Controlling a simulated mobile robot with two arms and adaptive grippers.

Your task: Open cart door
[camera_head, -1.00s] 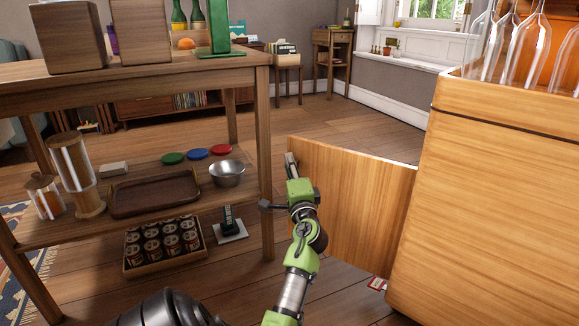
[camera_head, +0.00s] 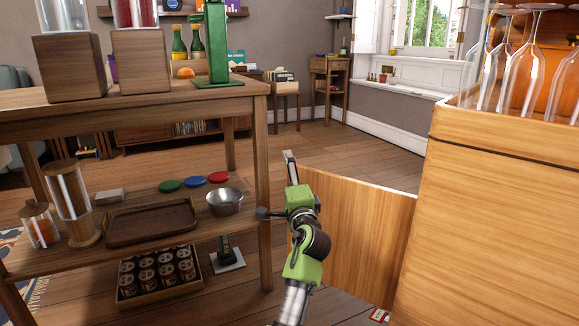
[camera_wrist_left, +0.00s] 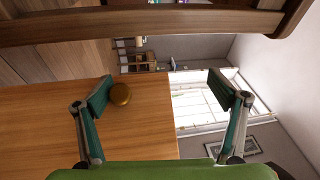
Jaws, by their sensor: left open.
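The wooden cart (camera_head: 500,215) stands at the right. Its door (camera_head: 355,235) is swung out to the left, at a wide angle from the cart. My left gripper (camera_head: 290,165) is at the door's outer edge in the head view. In the left wrist view my gripper (camera_wrist_left: 160,92) is open and empty. In the head view the knob is hidden. My right gripper is not in view.
A wooden shelf table (camera_head: 130,95) stands close on the left, with a metal bowl (camera_head: 225,203), a tray (camera_head: 150,222) and jars. Wine glasses (camera_head: 525,60) stand on the cart. Bare floor (camera_head: 345,155) lies behind the door.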

